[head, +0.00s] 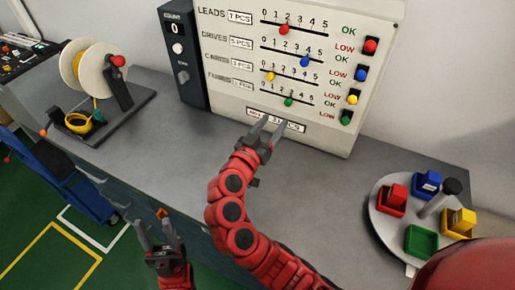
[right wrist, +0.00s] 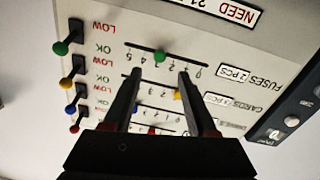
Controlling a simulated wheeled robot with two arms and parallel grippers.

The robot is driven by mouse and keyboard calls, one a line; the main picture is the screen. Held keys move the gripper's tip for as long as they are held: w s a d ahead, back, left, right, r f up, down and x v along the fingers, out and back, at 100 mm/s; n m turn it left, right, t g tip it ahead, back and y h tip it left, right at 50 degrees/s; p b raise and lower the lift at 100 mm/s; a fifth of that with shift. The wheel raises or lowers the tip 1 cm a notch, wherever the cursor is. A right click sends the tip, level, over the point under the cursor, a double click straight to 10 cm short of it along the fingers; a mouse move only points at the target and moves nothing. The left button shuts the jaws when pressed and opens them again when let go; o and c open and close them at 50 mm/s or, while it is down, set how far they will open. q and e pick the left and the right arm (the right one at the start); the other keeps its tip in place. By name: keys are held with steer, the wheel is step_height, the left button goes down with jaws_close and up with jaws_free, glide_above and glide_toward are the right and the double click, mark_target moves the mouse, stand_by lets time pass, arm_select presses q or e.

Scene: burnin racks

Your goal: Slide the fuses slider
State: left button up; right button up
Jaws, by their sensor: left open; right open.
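The fuses slider is a green knob (head: 289,101) on the lowest slot of the white panel (head: 225,52), around the middle of its 0 to 5 scale. It also shows in the right wrist view (right wrist: 160,57), where the panel appears upside down. My right gripper (head: 268,126) is open and empty, below and slightly left of the green knob in the head view. In the right wrist view its two fingers (right wrist: 159,73) point at the panel, one to each side of the knob's line; whether they touch it cannot be told. My left gripper (head: 157,236) is open and empty, over the bench's front edge.
Red (head: 284,29), blue (head: 304,61) and yellow (head: 270,76) sliders sit above the green one. Coloured LOW/OK switches line the panel's right side. A wire spool (head: 88,70) stands left; a round tray (head: 385,222) with coloured bins stands right. The middle bench is clear.

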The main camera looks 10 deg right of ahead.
steer(key=b+v, duration=0.2)
steer(key=v, duration=0.6)
steer(key=shift+s+a, duration=0.3)
